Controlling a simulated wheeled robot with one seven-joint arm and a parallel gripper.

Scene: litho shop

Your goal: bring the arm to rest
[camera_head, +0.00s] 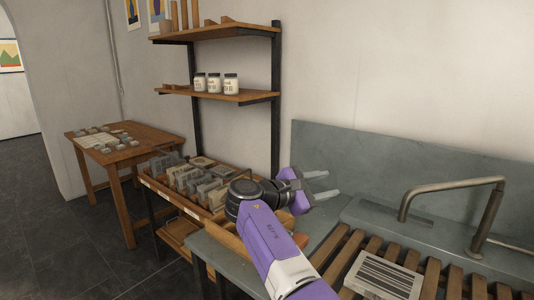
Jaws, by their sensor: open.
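My gripper (326,184) is at the end of my purple and white arm, in the middle of the head view. Its two pale fingers are apart and point right, with nothing between them. It is in front of the grey-green back panel (400,160), above the counter. Whether it touches anything below cannot be told.
A slatted wooden rack (345,252) lies at the lower right, with a striped block (385,275) on it. Left are a trolley of grey slabs (190,177), shelves with jars (231,83) and a wooden table (150,135).

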